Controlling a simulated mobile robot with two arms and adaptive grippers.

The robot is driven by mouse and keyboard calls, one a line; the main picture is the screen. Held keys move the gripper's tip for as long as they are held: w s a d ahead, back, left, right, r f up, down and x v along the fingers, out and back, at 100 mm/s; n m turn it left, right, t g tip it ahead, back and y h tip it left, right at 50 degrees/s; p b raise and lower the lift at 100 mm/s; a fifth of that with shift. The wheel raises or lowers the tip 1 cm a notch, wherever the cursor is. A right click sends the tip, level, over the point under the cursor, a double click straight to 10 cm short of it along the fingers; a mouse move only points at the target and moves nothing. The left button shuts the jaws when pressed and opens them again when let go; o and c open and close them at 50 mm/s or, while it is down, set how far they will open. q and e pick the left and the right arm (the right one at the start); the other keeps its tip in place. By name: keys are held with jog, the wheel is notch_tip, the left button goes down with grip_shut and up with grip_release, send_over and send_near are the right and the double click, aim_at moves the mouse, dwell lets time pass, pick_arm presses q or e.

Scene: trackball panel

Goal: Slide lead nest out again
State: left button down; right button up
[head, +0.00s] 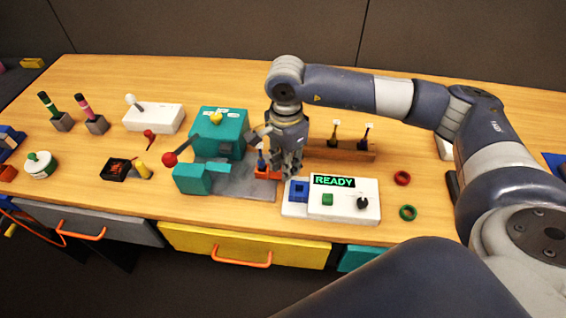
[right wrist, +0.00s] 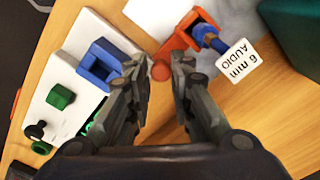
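The orange lead nest (head: 262,174) sits on the grey base plate of the teal machine (head: 223,128), at its right end. In the right wrist view the nest (right wrist: 172,47) holds a blue lead plug (right wrist: 208,38) with a white tag reading "6 mm AUDIO". A round orange knob (right wrist: 160,70) sticks out of the nest on the near side. My right gripper (head: 288,168) points down just right of the nest. In the right wrist view its fingers (right wrist: 161,73) are apart, on either side of the knob, with gaps visible. My left gripper is not in view.
A white panel (head: 345,209) with a blue socket, green button, black knob and READY display lies close in front. A red-ball lever (head: 170,159) stands left of the nest. A wooden rack (head: 340,150) stands behind. Red (head: 402,178) and green (head: 408,213) rings lie right.

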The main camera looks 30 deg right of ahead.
jog(key=shift+s+d, duration=0.1)
jog(key=shift+s, duration=0.05)
notch_tip(320, 180, up, 12)
dwell(0.7)
dwell(0.4)
